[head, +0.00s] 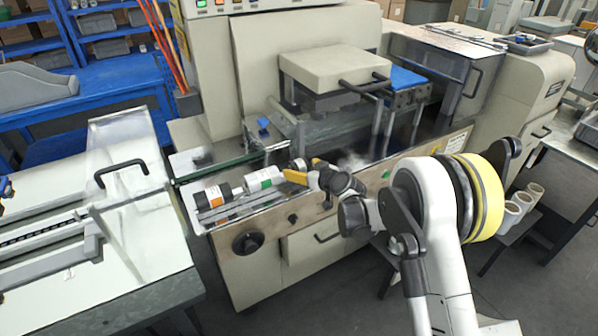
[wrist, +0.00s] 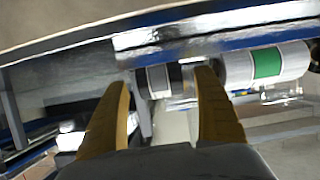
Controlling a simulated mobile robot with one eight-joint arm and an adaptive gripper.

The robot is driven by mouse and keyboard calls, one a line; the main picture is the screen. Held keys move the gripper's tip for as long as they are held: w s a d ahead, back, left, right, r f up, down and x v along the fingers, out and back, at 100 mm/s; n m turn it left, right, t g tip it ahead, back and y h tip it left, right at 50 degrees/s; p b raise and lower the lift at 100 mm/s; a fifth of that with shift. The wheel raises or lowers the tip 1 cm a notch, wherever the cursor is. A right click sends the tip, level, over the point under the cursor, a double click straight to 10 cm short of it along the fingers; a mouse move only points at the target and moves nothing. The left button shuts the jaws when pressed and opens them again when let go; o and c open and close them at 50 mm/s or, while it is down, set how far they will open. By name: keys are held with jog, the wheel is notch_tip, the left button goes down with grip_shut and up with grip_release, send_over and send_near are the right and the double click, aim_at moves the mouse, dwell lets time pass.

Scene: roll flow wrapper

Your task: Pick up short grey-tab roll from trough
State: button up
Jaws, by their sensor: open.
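My gripper (head: 290,178) is open, with its yellow fingers low over the right part of the trough. In the wrist view my gripper (wrist: 158,88) has one finger on each side of a short roll (wrist: 157,79). This roll has a white label with a greyish patch and a dark part beside it. I cannot tell whether the fingers touch it. It seems to be the small roll (head: 299,165) partly hidden by the fingers in the head view. The trough (head: 240,205) runs along the machine's front edge.
A white roll with a green tab (head: 264,180) lies in the trough close to the fingers; it also shows in the wrist view (wrist: 267,64). A dark roll with an orange-marked label (head: 212,196) lies further left. The wrapper machine (head: 345,72) rises behind.

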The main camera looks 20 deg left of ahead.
jog(key=x, duration=0.2)
jog(key=shift+w+a+f, duration=0.1)
jog(key=shift+a+f, duration=0.1)
jog(key=shift+f, duration=0.05)
jog(key=shift+r, duration=0.1)
jog(key=c, duration=1.4)
jog(key=shift+o, duration=0.2)
jog(key=shift+r, duration=0.1)
